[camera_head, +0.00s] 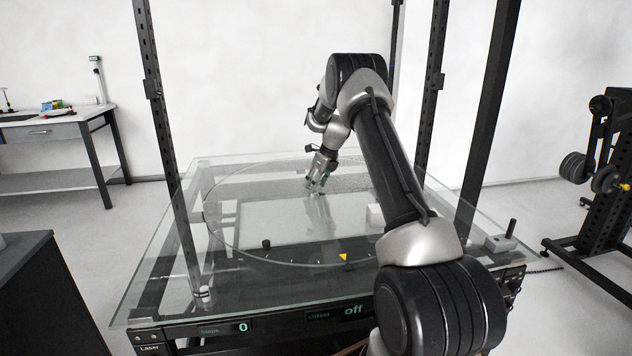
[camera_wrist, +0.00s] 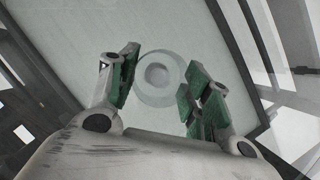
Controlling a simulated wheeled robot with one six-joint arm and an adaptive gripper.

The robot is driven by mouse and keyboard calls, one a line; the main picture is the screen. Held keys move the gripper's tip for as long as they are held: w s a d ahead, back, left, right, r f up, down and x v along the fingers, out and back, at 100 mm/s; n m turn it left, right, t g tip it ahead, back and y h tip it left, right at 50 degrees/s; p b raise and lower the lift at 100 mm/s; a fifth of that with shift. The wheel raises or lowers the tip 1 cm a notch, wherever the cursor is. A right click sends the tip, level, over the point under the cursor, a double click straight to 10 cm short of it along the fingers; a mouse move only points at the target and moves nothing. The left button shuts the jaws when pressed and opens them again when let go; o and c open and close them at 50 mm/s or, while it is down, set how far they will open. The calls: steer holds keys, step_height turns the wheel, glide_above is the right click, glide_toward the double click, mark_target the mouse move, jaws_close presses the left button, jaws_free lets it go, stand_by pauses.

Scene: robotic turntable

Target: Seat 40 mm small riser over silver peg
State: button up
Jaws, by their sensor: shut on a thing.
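My gripper (camera_head: 317,188) points down over the glass turntable (camera_head: 232,240), near its middle. In the wrist view, the green-padded fingers of my gripper (camera_wrist: 158,84) stand on either side of a pale round piece with a round centre, which looks like the small riser (camera_wrist: 160,97). The gripper is shut on it. In the head view the piece is too small to make out clearly between the fingertips. I cannot tell its height above the glass. I cannot make out the silver peg in either view; it may be hidden below the riser or the gripper.
A white block (camera_head: 375,215) stands on the glass right of my gripper. A black knob (camera_head: 267,244) and a yellow triangular marker (camera_head: 343,257) are near the turntable's front edge. Dark upright posts (camera_head: 160,110) frame the table. The glass left of the gripper looks clear.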

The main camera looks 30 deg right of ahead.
steer(key=shift+f, duration=0.4)
steer(key=o, duration=1.1)
steer(key=shift+o, duration=0.2)
steer(key=v, duration=1.2)
